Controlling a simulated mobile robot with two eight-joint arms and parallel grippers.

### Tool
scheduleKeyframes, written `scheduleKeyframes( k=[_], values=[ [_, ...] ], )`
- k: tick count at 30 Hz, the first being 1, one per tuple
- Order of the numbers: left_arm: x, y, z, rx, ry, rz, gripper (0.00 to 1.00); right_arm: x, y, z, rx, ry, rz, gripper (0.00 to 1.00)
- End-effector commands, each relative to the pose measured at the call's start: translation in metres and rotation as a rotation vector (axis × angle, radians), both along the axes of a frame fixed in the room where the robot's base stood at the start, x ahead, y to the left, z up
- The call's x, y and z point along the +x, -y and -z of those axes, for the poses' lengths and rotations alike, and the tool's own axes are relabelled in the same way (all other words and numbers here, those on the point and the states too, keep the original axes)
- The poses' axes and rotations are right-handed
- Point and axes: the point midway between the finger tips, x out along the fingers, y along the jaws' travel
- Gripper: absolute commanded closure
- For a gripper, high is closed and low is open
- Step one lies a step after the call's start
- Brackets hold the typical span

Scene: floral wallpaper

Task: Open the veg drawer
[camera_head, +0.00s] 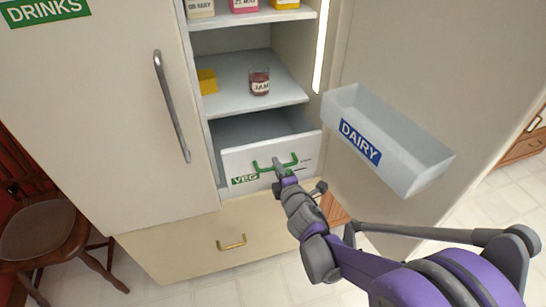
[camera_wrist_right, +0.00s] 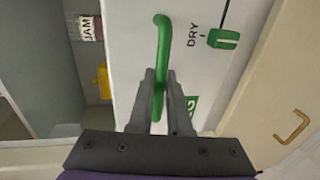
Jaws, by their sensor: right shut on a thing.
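The veg drawer (camera_head: 240,163) is the white-fronted drawer at the bottom of the open fridge, with a green VEG label. It stands partly pulled out, and some of its grey inside shows behind the front. Its green bar handle (camera_head: 293,160) also shows in the right wrist view (camera_wrist_right: 163,42). My right gripper (camera_head: 277,164) is shut on this handle. In the right wrist view its two fingers (camera_wrist_right: 159,88) sit on either side of the green bar. My left gripper is not in view.
The fridge door with its DAIRY bin (camera_head: 400,145) stands open at the right. A jam jar (camera_head: 259,82) and a yellow block (camera_head: 207,81) sit on the shelf above. A cream drawer with a brass handle (camera_head: 231,243) is below. A wooden chair (camera_head: 45,230) stands left.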

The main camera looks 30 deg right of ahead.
Motion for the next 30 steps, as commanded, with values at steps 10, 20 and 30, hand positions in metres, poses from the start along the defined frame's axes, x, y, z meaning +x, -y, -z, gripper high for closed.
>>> scheduleKeyframes(
  k=[10, 20, 30],
  values=[
    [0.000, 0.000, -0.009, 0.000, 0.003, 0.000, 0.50, -0.094, -0.022, -0.002, 0.000, 0.003, -0.001, 1.00],
    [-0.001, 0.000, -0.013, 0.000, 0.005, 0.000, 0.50, -0.135, -0.032, -0.001, 0.000, 0.003, 0.000, 1.00],
    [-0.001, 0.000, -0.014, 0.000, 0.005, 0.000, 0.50, -0.139, -0.033, -0.001, 0.000, 0.003, 0.000, 1.00]
  ],
)
